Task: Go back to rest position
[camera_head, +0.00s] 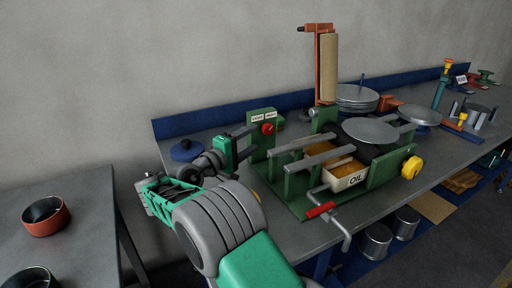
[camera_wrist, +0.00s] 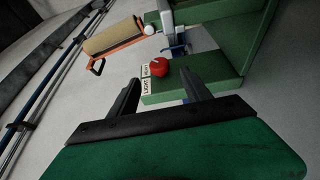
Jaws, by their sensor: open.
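My gripper (camera_head: 246,144) is raised over the left part of the workbench, just left of a green switch box (camera_head: 262,120). In the wrist view my gripper (camera_wrist: 162,86) has its two dark fingers spread apart, with nothing between them. The red knob (camera_wrist: 158,66) and the white labels of the box show beyond the fingertips. The knob also shows in the head view (camera_head: 268,128). I cannot tell from these views how far the fingertips are from the box.
A green machine frame (camera_head: 390,172) with grey discs, a white OIL tray (camera_head: 345,180) and a red-handled crank (camera_head: 322,210) stands right of my arm. An orange upright (camera_head: 318,65) rises behind. A side table (camera_head: 75,185) at left holds a red-brown bowl (camera_head: 45,216).

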